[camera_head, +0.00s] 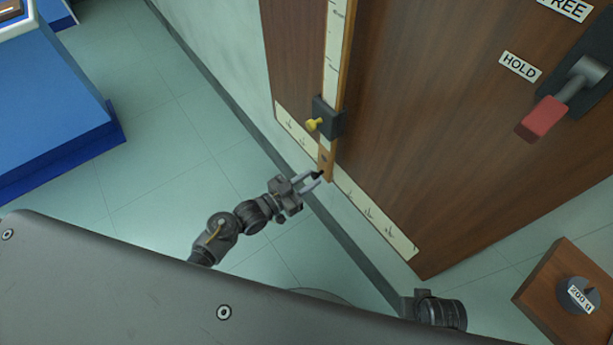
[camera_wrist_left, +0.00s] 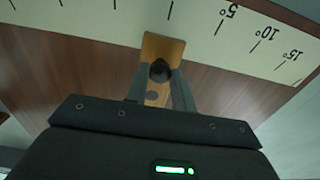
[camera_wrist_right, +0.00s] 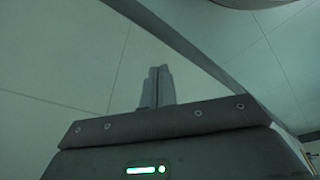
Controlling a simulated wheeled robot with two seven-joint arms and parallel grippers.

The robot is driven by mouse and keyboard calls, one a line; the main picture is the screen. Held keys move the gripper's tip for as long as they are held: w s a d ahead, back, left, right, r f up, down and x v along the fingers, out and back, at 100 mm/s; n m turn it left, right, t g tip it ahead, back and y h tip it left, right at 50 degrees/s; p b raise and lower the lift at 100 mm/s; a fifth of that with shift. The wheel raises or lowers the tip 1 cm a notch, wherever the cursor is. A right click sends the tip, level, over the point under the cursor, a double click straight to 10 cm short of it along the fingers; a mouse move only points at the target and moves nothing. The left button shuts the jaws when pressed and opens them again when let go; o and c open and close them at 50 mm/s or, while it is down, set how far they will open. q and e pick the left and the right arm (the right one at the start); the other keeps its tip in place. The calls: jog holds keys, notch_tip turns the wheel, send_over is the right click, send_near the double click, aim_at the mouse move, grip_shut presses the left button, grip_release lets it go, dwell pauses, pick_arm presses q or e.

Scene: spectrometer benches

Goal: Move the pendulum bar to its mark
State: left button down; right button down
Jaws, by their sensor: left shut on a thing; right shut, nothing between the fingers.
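The pendulum bar (camera_head: 325,162) is a narrow wooden bar with a white ruled strip, hanging in front of a brown wooden panel. A dark slider (camera_head: 328,118) with a yellow knob sits on it. My left gripper (camera_head: 317,178) is at its lower end, shut on a black knob (camera_wrist_left: 160,70) on the bar. In the left wrist view, the bar's tip (camera_wrist_left: 163,44) lies at a white angle scale (camera_wrist_left: 205,28), near an unlabelled tick left of 5°. The task's mark cannot be made out for certain. My right gripper (camera_wrist_right: 157,88) is shut and empty, over floor.
A red-handled lever (camera_head: 541,119) is mounted on the panel near HOLD (camera_head: 519,67) and FREE labels. A 200 g weight (camera_head: 577,294) stands on a wooden block (camera_head: 545,302) at lower right. A blue bench (camera_head: 50,100) is at left. Open floor lies between bench and panel.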

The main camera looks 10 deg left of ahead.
pick_arm(q)
jog(key=c, duration=1.2)
grip_release()
jog(key=shift+o, duration=0.2)
jog(key=shift+a, duration=0.1)
jog(key=v, duration=1)
jog(key=shift+s+a+p, duration=0.2)
jog(key=shift+s+p, duration=0.1)
pick_arm(e)
jog(key=shift+w+f, duration=0.15)
jog(key=shift+f, duration=0.45)
jog(key=shift+s, duration=0.2)
